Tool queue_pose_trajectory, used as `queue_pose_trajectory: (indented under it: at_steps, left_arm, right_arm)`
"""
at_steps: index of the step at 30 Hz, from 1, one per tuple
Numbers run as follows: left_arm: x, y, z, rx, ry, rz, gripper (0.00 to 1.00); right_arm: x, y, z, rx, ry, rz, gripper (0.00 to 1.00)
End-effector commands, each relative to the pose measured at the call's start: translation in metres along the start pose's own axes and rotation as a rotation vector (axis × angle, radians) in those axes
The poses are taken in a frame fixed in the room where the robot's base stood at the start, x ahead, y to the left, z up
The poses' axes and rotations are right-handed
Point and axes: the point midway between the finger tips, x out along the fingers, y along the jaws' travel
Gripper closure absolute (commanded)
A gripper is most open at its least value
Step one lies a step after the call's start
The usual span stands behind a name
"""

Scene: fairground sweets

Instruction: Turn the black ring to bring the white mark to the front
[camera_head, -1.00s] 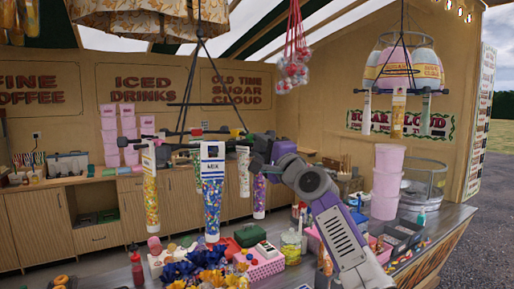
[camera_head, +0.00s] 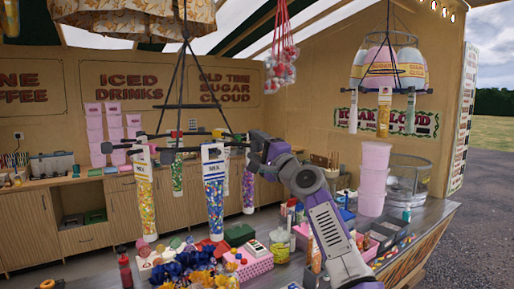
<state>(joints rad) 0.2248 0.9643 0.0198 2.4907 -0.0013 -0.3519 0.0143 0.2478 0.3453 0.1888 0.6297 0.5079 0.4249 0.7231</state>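The black ring (camera_head: 165,136) hangs level on dark rods, with several sweet-filled tubes below it. My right gripper (camera_head: 252,152) is at the ring's right side, among the tube tops. It touches or nearly touches the ring; its fingers are too small and dark to tell whether they are shut. I cannot make out a white mark on the ring apart from the white tube labels. My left gripper is out of view.
Below the ring the counter holds blue and yellow flowers (camera_head: 185,270), a pink box (camera_head: 250,265), a green box (camera_head: 239,234) and a red bottle (camera_head: 125,270). Pink tubs (camera_head: 373,190) stand to the right. A second hanging rack (camera_head: 395,70) is at the upper right.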

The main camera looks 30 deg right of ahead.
Motion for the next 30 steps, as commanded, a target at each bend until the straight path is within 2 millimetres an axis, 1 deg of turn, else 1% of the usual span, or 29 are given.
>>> queue_pose_trajectory:
  at_steps: [5,7,12,24,27,30]
  left_arm:
    - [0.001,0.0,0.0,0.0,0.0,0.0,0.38]
    - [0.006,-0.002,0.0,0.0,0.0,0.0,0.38]
    - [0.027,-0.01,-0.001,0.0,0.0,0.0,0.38]
    - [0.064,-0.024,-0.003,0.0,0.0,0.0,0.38]
    - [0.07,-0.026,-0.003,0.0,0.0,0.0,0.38]
    - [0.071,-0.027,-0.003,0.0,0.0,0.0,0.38]
  right_arm:
    - [-0.001,-0.001,0.0,0.0,0.0,-0.001,0.38]
    - [-0.006,0.0,0.0,0.0,0.0,-0.003,0.38]
    - [-0.03,0.004,0.0,-0.002,0.001,-0.003,0.38]
    - [-0.086,0.002,0.0,0.0,0.001,-0.004,0.38]
    - [-0.096,0.002,0.0,0.0,0.0,-0.002,0.38]
    - [-0.1,0.001,0.0,0.001,0.0,-0.001,0.38]
